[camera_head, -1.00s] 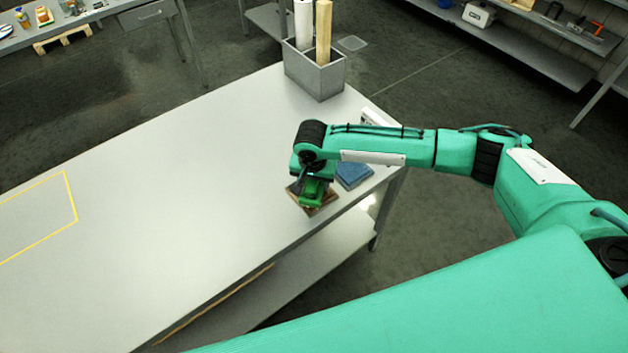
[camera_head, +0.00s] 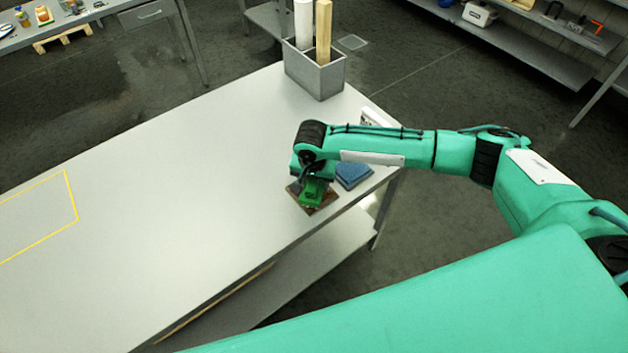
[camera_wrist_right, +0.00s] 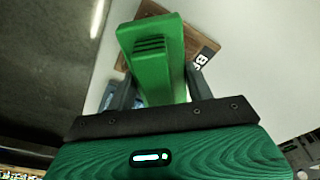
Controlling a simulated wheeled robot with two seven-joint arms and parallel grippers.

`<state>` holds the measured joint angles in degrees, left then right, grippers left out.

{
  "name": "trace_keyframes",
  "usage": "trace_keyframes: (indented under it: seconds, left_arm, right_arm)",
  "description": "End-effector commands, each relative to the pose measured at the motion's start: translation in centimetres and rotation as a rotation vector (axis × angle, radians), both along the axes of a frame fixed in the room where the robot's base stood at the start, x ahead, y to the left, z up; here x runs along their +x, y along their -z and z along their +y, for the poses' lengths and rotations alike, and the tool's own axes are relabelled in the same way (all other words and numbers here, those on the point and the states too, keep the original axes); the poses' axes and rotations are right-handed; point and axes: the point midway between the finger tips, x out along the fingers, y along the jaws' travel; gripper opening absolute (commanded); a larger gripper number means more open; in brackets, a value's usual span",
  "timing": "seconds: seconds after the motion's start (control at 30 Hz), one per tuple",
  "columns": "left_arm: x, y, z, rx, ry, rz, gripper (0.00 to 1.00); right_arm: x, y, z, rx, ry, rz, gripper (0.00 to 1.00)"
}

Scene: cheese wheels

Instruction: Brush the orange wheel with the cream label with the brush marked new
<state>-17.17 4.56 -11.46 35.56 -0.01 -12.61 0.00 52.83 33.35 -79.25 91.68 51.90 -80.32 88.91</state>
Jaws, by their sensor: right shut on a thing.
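My right gripper (camera_head: 312,183) is over a small brown wooden board (camera_head: 328,203) near the table's right front edge. It is shut on a green block-like thing (camera_head: 313,194), likely a brush handle. In the right wrist view the green thing (camera_wrist_right: 153,50) stands between the two dark fingers, with ridges near its end. Bristles and a "new" mark cannot be seen. The board (camera_wrist_right: 190,35) carries a dark label (camera_wrist_right: 203,58) with pale characters I cannot read for sure. No orange wheel with a cream label can be made out on the table. My left gripper is out of view.
A folded blue cloth or pad (camera_head: 353,175) lies just right of the board. A grey bin (camera_head: 316,80) with a white roll and a wooden bar stands at the far corner. A yellow outline (camera_head: 74,200) marks the left of the grey table (camera_head: 180,210), whose middle is clear.

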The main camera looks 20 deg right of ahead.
Motion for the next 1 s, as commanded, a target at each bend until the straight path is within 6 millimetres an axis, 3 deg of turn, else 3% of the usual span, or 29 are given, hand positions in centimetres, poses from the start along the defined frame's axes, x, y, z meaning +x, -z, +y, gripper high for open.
trace_keyframes:
  seconds: [1.0]
  left_arm:
    - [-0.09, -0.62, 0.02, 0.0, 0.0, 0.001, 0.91]
  right_arm:
    - [-0.11, 0.18, 0.01, 0.0, 0.0, 0.002, 0.34]
